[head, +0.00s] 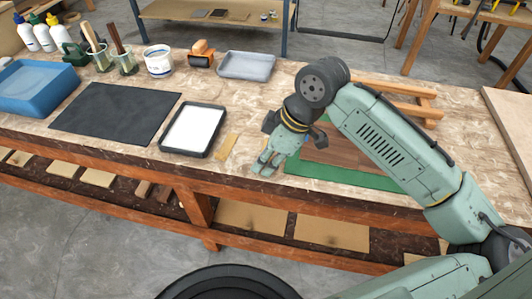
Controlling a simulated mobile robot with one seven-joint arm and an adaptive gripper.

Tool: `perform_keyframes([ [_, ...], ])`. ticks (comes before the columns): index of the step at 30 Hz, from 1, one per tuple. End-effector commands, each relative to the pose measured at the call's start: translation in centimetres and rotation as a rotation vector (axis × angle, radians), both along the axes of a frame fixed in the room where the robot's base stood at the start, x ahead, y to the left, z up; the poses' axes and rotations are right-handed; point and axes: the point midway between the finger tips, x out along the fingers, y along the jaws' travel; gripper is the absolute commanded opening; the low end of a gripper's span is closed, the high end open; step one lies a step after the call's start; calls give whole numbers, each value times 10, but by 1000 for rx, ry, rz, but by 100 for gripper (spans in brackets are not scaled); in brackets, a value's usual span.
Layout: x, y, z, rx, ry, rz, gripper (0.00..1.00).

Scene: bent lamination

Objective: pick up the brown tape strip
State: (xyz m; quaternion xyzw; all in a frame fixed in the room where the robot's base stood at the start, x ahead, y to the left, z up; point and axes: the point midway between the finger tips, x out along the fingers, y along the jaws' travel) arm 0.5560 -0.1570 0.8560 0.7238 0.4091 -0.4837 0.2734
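The brown tape strip (227,146) looks like a short tan strip lying flat on the workbench. It is just right of a black-rimmed tray with a white inside. My gripper (264,168) is to the right of the strip, close to the bench top and apart from the strip. The fingers point down and left, towards the bench's front edge. They are small in the picture, so I cannot tell how far apart they are. I see nothing held between them.
The white tray (194,129) and a black mat (115,113) lie left of the strip. A green mat (335,174) with a brown board (345,152) is partly behind my arm. A blue bin (38,87), jars and a grey tray (246,66) stand farther back.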

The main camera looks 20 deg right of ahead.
Motion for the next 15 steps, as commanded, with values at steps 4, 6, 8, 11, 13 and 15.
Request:
perform_keyframes([
  [4, 0, 0, 0, 0, 0, 0, 20],
  [6, 0, 0, 0, 0, 0, 0, 15],
  [8, 0, 0, 0, 0, 0, -1, 11],
  [11, 0, 0, 0, 0, 0, -1, 4],
  [13, 0, 0, 0, 0, 0, -1, 0],
  [15, 0, 0, 0, 0, 0, -1, 0],
])
